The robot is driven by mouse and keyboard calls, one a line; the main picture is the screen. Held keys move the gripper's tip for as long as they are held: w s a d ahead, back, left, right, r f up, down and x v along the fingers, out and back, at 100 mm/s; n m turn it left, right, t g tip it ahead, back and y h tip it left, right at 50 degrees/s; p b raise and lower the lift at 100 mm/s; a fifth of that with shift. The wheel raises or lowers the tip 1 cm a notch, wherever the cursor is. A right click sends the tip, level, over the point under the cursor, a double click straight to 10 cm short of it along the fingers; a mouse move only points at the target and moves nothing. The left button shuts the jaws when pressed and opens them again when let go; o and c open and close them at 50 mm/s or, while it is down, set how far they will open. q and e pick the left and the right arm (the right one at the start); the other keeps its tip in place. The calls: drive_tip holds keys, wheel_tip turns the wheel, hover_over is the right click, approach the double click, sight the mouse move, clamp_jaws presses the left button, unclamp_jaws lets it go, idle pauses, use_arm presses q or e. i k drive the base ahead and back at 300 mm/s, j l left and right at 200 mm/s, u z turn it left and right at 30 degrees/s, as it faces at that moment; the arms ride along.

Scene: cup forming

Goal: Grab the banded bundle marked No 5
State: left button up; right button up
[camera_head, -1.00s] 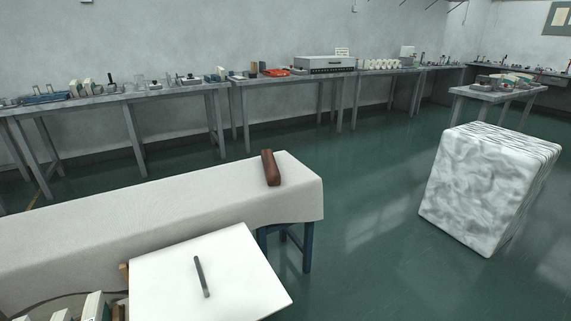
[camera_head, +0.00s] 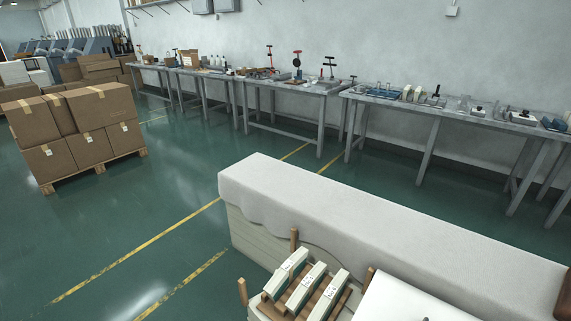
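Three white bundles with small printed labels sit side by side and tilted in a wooden rack at the bottom centre: a left one (camera_head: 285,273), a middle one (camera_head: 305,288) and a right one (camera_head: 327,297). The label marks are too small to read, so I cannot tell which one is No 5. The lower part of the rack is cut off by the picture edge. Neither of my grippers is in view.
A long cloth-covered table (camera_head: 390,215) stands just behind the rack. A white board (camera_head: 400,300) lies right of the bundles. Cartons on a pallet (camera_head: 75,130) stand at the left. Workbenches (camera_head: 430,115) line the wall. Green floor (camera_head: 150,215) is clear at left.

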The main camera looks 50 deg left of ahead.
sight(287, 275)
drive_tip(key=u, duration=1.35)
